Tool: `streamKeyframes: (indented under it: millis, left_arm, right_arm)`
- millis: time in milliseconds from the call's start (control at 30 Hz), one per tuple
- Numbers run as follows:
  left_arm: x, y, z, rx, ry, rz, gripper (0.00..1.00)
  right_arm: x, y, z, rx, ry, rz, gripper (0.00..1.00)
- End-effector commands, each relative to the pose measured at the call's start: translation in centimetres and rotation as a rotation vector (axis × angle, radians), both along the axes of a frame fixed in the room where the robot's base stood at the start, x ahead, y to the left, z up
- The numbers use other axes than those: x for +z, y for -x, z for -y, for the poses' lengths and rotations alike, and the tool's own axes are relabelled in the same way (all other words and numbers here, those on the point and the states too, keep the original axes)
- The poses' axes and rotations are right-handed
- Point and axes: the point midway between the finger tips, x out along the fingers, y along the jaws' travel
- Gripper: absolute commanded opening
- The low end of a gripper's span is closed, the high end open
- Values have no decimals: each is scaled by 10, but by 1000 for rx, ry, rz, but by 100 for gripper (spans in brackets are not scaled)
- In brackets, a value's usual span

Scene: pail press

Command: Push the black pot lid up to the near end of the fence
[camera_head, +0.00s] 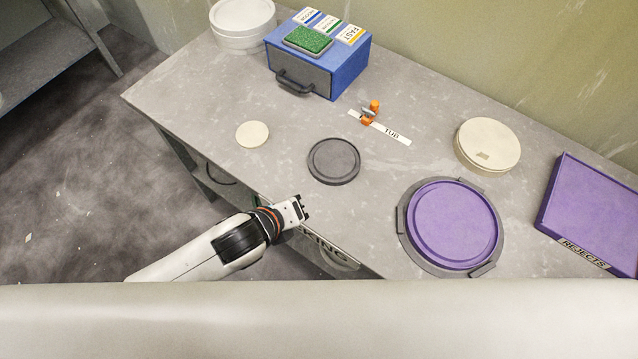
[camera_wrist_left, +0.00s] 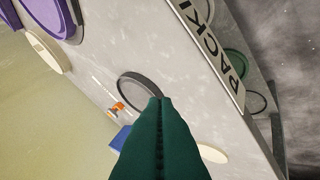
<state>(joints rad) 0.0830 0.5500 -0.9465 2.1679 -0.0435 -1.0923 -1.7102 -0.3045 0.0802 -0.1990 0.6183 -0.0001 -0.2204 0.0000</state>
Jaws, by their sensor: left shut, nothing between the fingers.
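The black pot lid (camera_head: 334,161) is a dark grey disc with a raised rim, lying flat on the grey table. In the left wrist view the lid (camera_wrist_left: 128,82) is partly hidden behind my fingers. My left gripper (camera_head: 304,208) is at the table's near edge, on the near side of the lid and apart from it in the head view. Its dark green fingers (camera_wrist_left: 160,100) are shut and empty. A small orange and metal piece (camera_head: 370,111) sits by a white strip marked TUB (camera_head: 394,133), beyond the lid. I cannot make out a fence for certain. My right gripper is not in view.
A small cream disc (camera_head: 252,134) lies left of the lid. A purple lid in a grey holder (camera_head: 405,222) is to the right. A larger cream lid (camera_head: 487,145), a purple REJECTS tray (camera_head: 581,251) and a blue box (camera_head: 345,75) stand farther off. Bare table surrounds the black lid.

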Motion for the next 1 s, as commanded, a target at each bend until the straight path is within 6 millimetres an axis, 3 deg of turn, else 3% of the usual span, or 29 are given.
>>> streamKeyframes:
  millis: [100,300,567,1000]
  left_arm:
    - [-4,0,0,-286,-210,142,0]
    - [-13,4,-4,-583,-434,281,0]
    - [-29,-7,3,-640,-477,305,0]
    - [-87,-57,37,-636,-472,305,0]
  right_arm:
    - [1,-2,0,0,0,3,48]
    - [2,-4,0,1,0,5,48]
    - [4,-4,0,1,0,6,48]
    - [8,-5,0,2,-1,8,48]
